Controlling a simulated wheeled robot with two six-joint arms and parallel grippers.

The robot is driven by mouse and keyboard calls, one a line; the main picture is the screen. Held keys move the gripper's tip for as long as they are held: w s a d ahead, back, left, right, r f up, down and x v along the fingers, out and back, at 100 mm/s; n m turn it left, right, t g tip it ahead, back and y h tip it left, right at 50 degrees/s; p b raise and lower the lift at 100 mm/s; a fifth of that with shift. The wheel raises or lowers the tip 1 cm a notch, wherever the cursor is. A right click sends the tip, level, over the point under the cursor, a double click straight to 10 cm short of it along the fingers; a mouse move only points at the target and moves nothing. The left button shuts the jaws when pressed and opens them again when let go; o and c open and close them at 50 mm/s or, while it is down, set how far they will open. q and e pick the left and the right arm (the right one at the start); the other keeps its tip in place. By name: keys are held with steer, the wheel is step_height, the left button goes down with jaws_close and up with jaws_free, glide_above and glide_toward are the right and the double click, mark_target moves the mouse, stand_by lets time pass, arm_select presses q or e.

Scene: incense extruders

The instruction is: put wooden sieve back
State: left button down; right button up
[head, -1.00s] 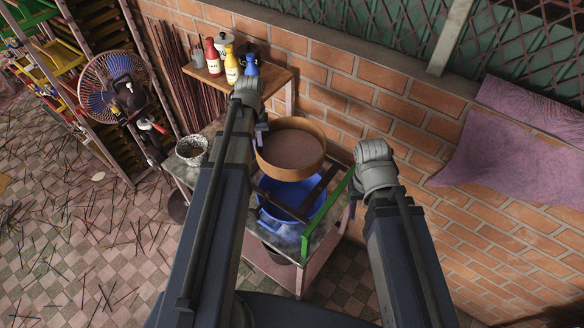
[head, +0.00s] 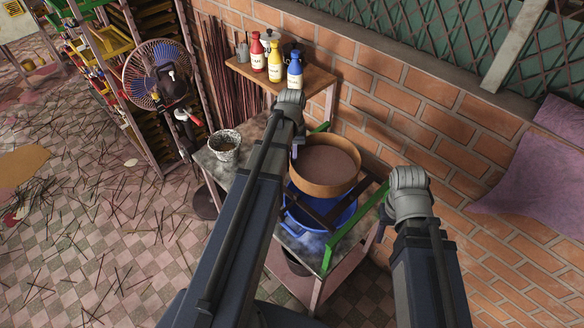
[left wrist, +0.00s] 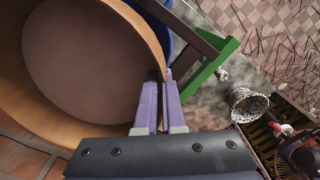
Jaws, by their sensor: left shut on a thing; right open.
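The wooden sieve (head: 325,172) is a round tan hoop with a brownish mesh, over the blue tub (head: 335,215) and a dark frame with green end bars (head: 357,238). My left gripper (head: 297,146) is at the sieve's left rim. In the left wrist view its purple fingers (left wrist: 157,102) are shut on the rim of the sieve (left wrist: 85,55). I cannot tell whether the sieve touches the frame. My right gripper (head: 408,190) is open and empty, right of the frame; its fingers are mostly hidden.
A speckled bucket (head: 225,150) stands on the table's left end. A wooden shelf (head: 318,82) with red, yellow and blue-labelled bottles is behind. A fan (head: 160,75) and rack stand left. A brick wall (head: 430,130) closes the back. Loose sticks litter the floor.

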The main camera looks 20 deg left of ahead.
arm_select(q)
step_height(320, 180, down, 4)
steer(key=b, duration=0.2)
steer(key=shift+r+b, duration=0.15)
steer(key=shift+b, duration=0.25)
steer(key=shift+r, duration=0.15)
steer(key=c, duration=1.5)
jaws_free()
steer(key=shift+f, duration=0.2)
steer(key=o, duration=0.5)
